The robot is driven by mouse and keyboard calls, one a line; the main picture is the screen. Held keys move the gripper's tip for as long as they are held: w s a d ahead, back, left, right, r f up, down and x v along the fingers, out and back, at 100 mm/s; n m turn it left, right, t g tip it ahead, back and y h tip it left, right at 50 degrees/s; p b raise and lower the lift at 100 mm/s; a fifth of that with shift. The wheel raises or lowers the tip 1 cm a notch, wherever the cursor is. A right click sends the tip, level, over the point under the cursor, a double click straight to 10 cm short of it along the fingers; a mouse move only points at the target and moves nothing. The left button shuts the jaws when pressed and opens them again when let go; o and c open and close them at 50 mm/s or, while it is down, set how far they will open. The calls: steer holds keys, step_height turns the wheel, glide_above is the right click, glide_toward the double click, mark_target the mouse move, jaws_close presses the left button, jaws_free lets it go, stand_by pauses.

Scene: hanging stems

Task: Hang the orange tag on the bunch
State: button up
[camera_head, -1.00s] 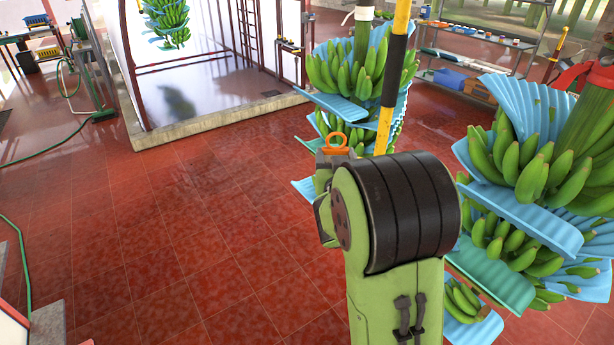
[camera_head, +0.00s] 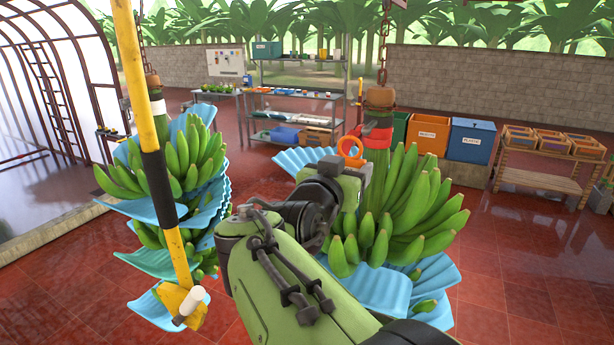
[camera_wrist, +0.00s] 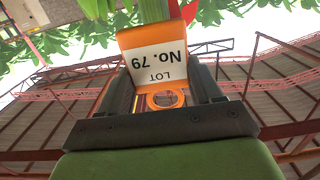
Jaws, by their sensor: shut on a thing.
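My gripper (camera_head: 352,165) is shut on the orange tag (camera_head: 350,150). In the wrist view, the tag (camera_wrist: 158,68) sits between the two dark fingers (camera_wrist: 162,92), with a white panel reading "LOT No. 79" upside down and an orange ring at the near end. In the head view only its orange hook or ring part shows clearly. The green banana bunch (camera_head: 425,205) hangs just right of and behind my gripper, with blue sheets between its hands. A red band (camera_head: 376,137) is around its stem. I cannot tell whether the tag touches the stem.
A second bunch (camera_head: 200,155) hangs at left, with a yellow pole (camera_head: 140,80) in front of it. A chain (camera_head: 384,45) rises above the near bunch. Behind stand a metal shelf (camera_head: 300,92), bins (camera_head: 470,140) and a wooden rack (camera_head: 530,175). Red floor is open at right.

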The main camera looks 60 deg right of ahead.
steer(key=shift+s+d+r, duration=0.1)
steer(key=shift+d, duration=0.4)
steer(key=shift+s+a+r+p, duration=0.15)
steer(key=shift+a+r+p, duration=0.25)
steer(key=shift+a, duration=0.35)
steer(key=d, duration=0.2)
steer(key=d+p, duration=0.1)
steer(key=shift+w+d+f, duration=0.15)
steer(key=shift+w+f, duration=0.05)
steer(key=shift+w, duration=0.1)
steer(key=shift+d+r+p, duration=0.15)
steer(key=shift+d+p, duration=0.3)
steer(key=shift+w+d+p, duration=0.25)
steer(key=shift+d+p, duration=0.15)
steer(key=shift+d, duration=0.55)
steer(key=shift+f, duration=0.2)
steer(key=shift+b, duration=0.35)
steer(key=shift+d+r, duration=0.1)
steer(key=shift+d, duration=0.25)
steer(key=shift+w+d, duration=0.1)
steer(key=shift+d, duration=0.2)
